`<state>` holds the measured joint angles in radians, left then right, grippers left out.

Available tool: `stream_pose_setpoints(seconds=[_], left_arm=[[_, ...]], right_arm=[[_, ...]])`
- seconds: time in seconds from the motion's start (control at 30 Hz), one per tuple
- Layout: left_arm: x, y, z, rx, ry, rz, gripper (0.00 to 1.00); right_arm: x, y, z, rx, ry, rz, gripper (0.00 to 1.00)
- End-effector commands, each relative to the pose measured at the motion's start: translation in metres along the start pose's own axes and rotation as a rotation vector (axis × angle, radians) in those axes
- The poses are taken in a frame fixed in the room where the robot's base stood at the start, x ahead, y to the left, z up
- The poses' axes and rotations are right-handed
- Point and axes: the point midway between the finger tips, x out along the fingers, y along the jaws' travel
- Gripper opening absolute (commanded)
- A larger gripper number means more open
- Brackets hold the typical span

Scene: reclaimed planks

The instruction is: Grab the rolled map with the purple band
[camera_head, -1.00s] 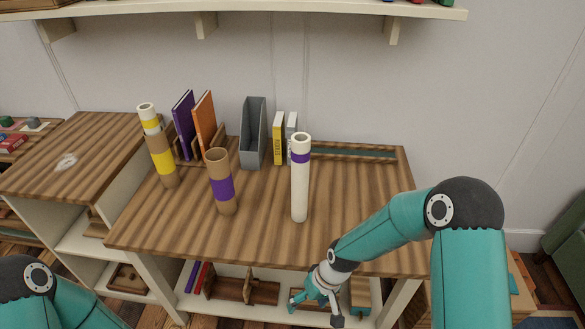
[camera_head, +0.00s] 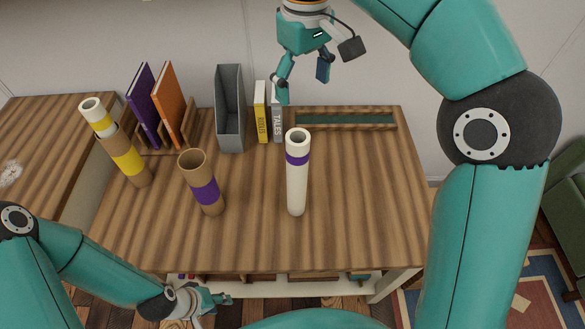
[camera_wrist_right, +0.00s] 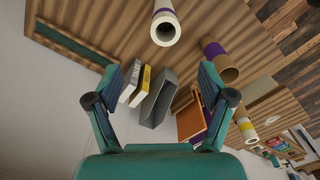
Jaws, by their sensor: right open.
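The rolled map with the purple band (camera_head: 297,185) is a white tube standing upright on the plank desk, its purple ring near the top. In the right wrist view its open end (camera_wrist_right: 165,28) is at the top middle. A brown cardboard tube with a purple band (camera_head: 206,193) stands left of it, looking empty. My right gripper (camera_head: 304,82) is open and empty above the back of the desk, behind the map and apart from it; its spread fingers also show in the wrist view (camera_wrist_right: 160,84). My left gripper (camera_head: 222,299) is low at the desk's front; its jaws are unclear.
A white map with a yellow band (camera_head: 97,115) sits in a yellow-banded brown tube (camera_head: 127,160). Purple and orange books (camera_head: 168,105), a grey file holder (camera_head: 230,110) and yellow and grey books (camera_head: 261,112) line the back. The desk's right side is clear.

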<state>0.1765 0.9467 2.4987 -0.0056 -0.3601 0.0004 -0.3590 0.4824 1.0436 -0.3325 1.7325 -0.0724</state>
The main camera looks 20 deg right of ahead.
Motion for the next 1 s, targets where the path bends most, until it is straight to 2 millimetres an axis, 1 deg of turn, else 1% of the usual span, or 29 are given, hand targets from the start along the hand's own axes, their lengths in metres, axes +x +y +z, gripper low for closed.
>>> stream_pose_setpoints(seconds=[0.03, 0.1, 0.3, 0.4, 0.53, 0.77, 1.0], left_arm=[[0.004, -0.002, 0.0, 0.0, -0.001, 0.0, 0.4], [0.009, -0.003, 0.0, 0.0, -0.001, 0.0, 0.4], [0.015, -0.005, 0.0, 0.0, -0.001, 0.0, 0.4], [0.016, -0.006, 0.0, 0.0, 0.0, 0.0, 0.4], [0.017, -0.006, 0.0, 0.0, 0.0, 0.0, 0.4], [0.016, -0.006, 0.0, 0.0, 0.0, 0.0, 0.4], [0.012, -0.004, 0.0, 0.0, 0.0, 0.0, 0.4]], right_arm=[[0.011, 0.0, 0.0, -0.001, -0.003, 0.0, 0.81], [0.025, -0.001, 0.0, -0.002, -0.005, -0.001, 0.81], [0.068, -0.001, -0.001, -0.003, -0.006, -0.001, 0.81], [0.086, -0.001, -0.001, -0.002, -0.005, -0.001, 0.81], [0.102, -0.001, -0.001, -0.001, -0.003, -0.001, 0.81], [0.114, -0.003, -0.001, -0.002, -0.004, -0.001, 0.81], [0.147, -0.008, -0.002, 0.0, -0.005, -0.001, 0.81]])
